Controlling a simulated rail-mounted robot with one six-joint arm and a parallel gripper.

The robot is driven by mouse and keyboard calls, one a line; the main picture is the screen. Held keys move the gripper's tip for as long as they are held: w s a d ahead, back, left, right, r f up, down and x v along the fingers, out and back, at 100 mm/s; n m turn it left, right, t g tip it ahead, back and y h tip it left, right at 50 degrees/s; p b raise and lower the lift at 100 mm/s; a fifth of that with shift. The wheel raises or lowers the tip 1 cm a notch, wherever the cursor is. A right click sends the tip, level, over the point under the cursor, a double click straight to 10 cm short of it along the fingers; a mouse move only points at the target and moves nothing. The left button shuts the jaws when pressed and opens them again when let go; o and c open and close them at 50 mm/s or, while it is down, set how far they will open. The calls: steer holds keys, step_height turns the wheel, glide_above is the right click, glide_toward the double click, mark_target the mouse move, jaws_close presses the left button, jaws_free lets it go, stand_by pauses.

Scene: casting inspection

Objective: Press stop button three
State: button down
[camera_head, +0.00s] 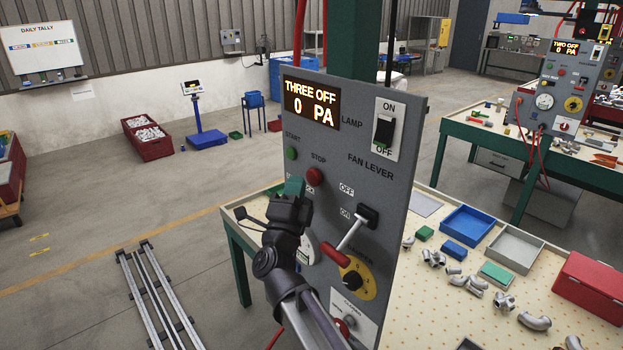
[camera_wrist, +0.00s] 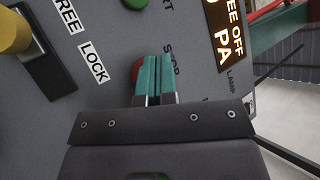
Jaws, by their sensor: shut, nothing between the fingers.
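The red stop button (camera_head: 315,177) sits on the grey control panel (camera_head: 410,125), under the word STOP. The panel's display (camera_head: 311,105) reads "THREE OFF 0 PA". My gripper (camera_head: 293,187) is shut and empty, with green fingertips just left of and a little below the button in the head view. In the wrist view, the shut fingertips (camera_wrist: 154,62) lie over the panel beside the word STOP. They hide most of the red button (camera_wrist: 135,71), and only its edge shows on their left. I cannot tell whether the fingertips touch it.
A green start button (camera_head: 291,153) is above and left of the stop button. A fan lever with a red handle (camera_head: 347,236) and a yellow dial (camera_head: 357,278) are lower on the panel. The lamp switch (camera_head: 384,131) is at upper right. A second station (camera_head: 566,90) stands behind.

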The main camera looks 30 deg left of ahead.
steer(key=shift+s, duration=0.1)
steer(key=s, duration=0.1)
steer(key=s+a, duration=0.1)
steer(key=s, duration=0.2)
steer(key=shift+s+a, duration=0.25)
steer(key=shift+a, duration=0.05)
stand_by(0.6)
